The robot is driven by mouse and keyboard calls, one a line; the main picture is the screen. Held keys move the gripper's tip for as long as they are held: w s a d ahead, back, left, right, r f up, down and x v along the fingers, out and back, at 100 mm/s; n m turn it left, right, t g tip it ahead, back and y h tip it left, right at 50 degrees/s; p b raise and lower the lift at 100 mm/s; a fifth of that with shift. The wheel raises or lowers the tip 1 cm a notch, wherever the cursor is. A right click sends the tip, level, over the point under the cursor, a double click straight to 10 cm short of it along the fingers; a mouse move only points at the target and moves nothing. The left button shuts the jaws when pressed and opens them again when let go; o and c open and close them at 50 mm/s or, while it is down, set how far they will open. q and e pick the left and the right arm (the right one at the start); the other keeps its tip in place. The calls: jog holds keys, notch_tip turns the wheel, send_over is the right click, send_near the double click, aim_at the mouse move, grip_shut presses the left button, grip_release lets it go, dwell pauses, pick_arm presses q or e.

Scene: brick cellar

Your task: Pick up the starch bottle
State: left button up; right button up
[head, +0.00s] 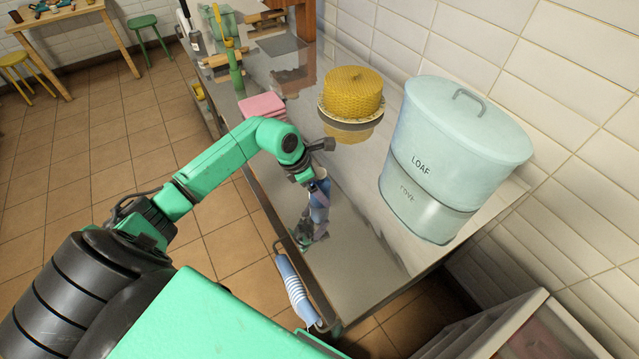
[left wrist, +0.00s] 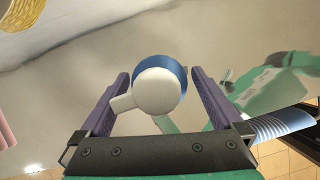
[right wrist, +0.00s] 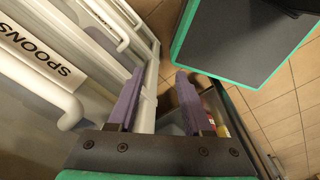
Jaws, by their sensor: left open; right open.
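The starch bottle (head: 319,207) is blue with a white spray-type cap. It stands on the shiny metal counter (head: 350,265) near the front edge, partly hidden by my left gripper (head: 318,183) in the head view. In the left wrist view the bottle (left wrist: 160,92), seen from above, lies between the two purple fingers of my left gripper (left wrist: 157,100). The fingers are open, with a gap on either side of its round top; the nozzle points toward the left finger. My right gripper (right wrist: 157,100) is open and empty, away from the counter top.
Pink cloths (head: 262,106) lie farther back. A striped towel (head: 296,290) hangs at the counter's front. White drawers marked SPOONS (right wrist: 45,70) are beside my right gripper.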

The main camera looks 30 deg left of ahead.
pick_arm(q)
jog(key=shift+w+d+f, duration=0.15)
jog(key=shift+f, duration=0.35)
jog(key=c, duration=1.5)
